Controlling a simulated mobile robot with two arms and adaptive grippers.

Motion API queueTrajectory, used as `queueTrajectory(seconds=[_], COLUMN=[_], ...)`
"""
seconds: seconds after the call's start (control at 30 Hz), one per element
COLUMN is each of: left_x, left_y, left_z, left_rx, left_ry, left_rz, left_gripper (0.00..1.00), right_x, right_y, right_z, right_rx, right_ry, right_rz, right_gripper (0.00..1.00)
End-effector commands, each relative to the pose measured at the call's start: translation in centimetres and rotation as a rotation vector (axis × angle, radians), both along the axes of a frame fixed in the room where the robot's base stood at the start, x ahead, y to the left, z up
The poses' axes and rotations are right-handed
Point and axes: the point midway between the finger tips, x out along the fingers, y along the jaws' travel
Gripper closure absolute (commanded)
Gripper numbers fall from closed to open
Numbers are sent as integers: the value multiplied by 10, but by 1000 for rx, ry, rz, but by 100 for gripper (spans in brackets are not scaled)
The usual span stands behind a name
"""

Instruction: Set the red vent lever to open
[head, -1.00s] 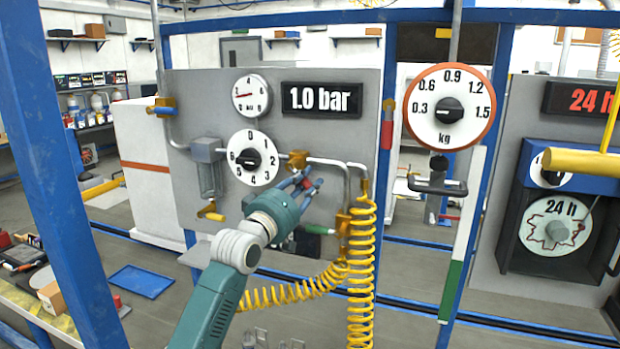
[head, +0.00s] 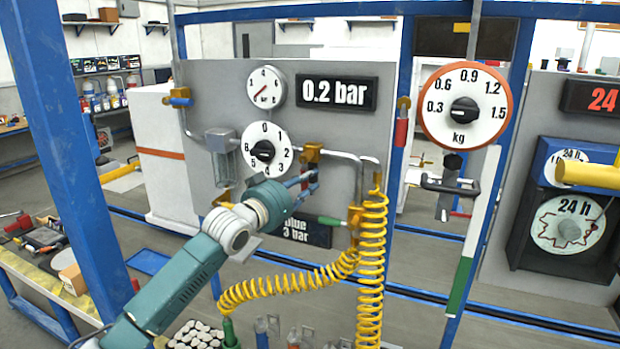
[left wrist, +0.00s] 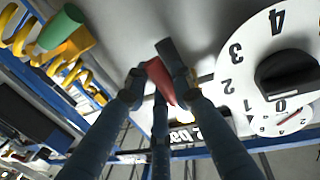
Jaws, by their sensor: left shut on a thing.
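The red vent lever (left wrist: 160,82) is between the dark fingers of my left gripper (left wrist: 158,76) in the left wrist view. In the head view, my left gripper (head: 306,183) is shut on it, just below a brass valve (head: 311,154) on the grey panel (head: 222,82). The fingers cover most of the lever, so its exact angle is hard to tell. The display (head: 336,92) above reads 0.2 bar, and a small round gauge (head: 265,87) is beside it. My right gripper is not in view.
A numbered dial (head: 264,150) is left of the valve. A green-handled valve (head: 333,221) and yellow coiled hoses (head: 372,255) are close on the right and below. A blue post (head: 60,130) stands at the left. A kg dial (head: 464,107) is farther right.

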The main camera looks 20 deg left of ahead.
Motion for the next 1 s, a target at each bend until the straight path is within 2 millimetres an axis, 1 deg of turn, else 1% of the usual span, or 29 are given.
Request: queueTrajectory(seconds=[0.03,0.27,0.67,0.7,0.77,1.0], left_x=[0,0,0,0,0,0], left_y=[1,3,4,4,4,3], left_z=[-3,-4,-4,-4,-4,-2], left_rx=[16,54,61,61,60,57], left_ry=[8,5,4,4,5,0], left_rz=[1,1,2,2,2,1], left_gripper=[100,100,100,68,58,58], right_x=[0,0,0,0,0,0], right_y=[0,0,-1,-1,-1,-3], right_z=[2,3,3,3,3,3], right_rx=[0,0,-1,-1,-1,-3], right_ry=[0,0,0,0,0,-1], right_rz=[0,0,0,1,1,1], right_gripper=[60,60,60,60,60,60])
